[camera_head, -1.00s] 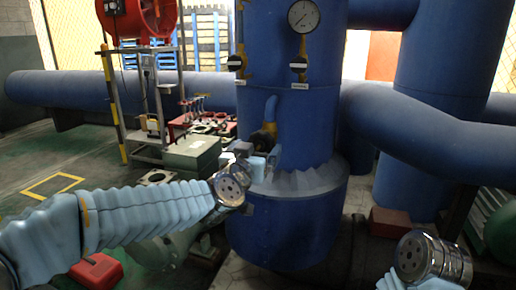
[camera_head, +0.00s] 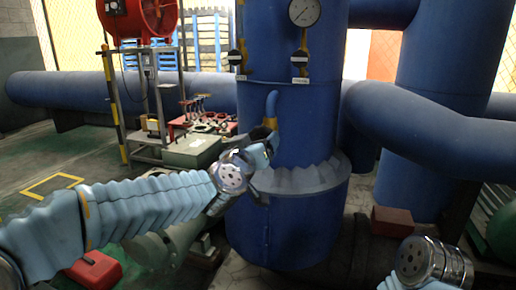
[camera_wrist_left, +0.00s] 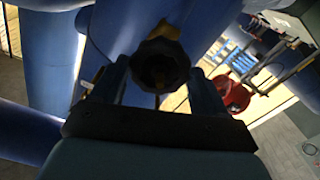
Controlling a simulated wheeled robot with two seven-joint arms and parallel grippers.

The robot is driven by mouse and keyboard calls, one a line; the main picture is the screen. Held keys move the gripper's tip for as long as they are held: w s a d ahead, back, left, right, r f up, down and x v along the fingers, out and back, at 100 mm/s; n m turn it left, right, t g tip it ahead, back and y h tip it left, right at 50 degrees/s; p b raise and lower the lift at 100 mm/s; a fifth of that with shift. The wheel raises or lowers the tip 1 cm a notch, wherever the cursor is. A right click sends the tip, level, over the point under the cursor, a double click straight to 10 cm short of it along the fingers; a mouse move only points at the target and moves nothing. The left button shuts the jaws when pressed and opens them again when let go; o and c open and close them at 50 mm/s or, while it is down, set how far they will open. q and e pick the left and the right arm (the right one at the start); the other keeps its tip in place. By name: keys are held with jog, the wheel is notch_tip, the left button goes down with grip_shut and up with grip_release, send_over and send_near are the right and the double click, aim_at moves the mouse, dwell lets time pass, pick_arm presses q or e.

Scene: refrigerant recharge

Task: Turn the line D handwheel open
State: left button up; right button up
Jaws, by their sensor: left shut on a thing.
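A dark, lobed handwheel (camera_wrist_left: 160,64) sits between the two fingers of my left gripper (camera_wrist_left: 158,78) in the left wrist view. The gripper is shut on it, with one finger on each side. In the head view my left gripper (camera_head: 262,150) is at the front left of the blue vertical vessel (camera_head: 305,115), by the blue bent pipe (camera_head: 271,103). The handwheel there is mostly hidden by the gripper and wrist. I cannot read a line letter on it. My right arm shows at the lower right of the head view, but its gripper is out of view.
A round gauge (camera_head: 304,11) and two labelled valves (camera_head: 236,58) (camera_head: 299,60) are on the upper vessel. A grey collar (camera_head: 310,178) rings it below the gripper. A large blue pipe (camera_head: 425,125) runs to the right. A red fan (camera_head: 138,20) stands at the back left.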

pick_arm(q)
jog(key=shift+f, duration=0.1)
jog(key=n+b, duration=0.1)
jog(key=n, duration=0.3)
jog(key=shift+b, duration=0.4)
jog(key=n+b, duration=0.1)
jog(key=n, duration=0.3)
jog(key=shift+b, duration=0.35)
